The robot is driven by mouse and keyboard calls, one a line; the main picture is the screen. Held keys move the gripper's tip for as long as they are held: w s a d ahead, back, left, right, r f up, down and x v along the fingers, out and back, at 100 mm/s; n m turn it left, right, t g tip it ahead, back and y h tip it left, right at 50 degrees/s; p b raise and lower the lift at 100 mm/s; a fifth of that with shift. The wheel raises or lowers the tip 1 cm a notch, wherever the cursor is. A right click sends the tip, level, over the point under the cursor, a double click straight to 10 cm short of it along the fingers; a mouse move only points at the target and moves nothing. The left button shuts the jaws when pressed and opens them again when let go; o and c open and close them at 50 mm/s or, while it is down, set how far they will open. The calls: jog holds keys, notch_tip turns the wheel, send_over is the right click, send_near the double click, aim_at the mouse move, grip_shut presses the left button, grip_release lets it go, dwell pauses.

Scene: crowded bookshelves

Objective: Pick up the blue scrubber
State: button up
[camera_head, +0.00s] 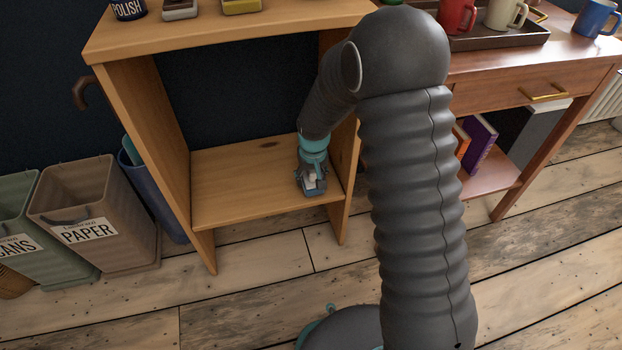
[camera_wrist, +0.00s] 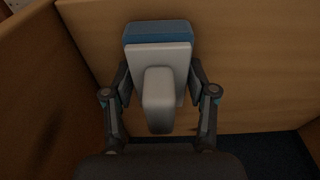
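The blue scrubber (camera_wrist: 157,32) has a blue pad, a pale grey plate and a pale grip that points toward my wrist camera. My gripper (camera_wrist: 160,84) has one finger on each side of it, and both fingertips appear to press against the plate's edges. In the head view my gripper (camera_head: 312,184) is low inside the wooden shelf unit, near the right front of its lower board (camera_head: 243,191). The scrubber (camera_head: 319,188) shows only in part there, at the fingers. I cannot tell whether it touches the board.
The shelf unit's side panels (camera_head: 146,140) stand left and right of my gripper, the right one close. Bins (camera_head: 90,190) stand at the left. A desk (camera_head: 500,75) with mugs is at the right.

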jog(key=shift+c, duration=0.6)
notch_tip(320, 180, up, 10)
jog(key=shift+p, duration=0.7)
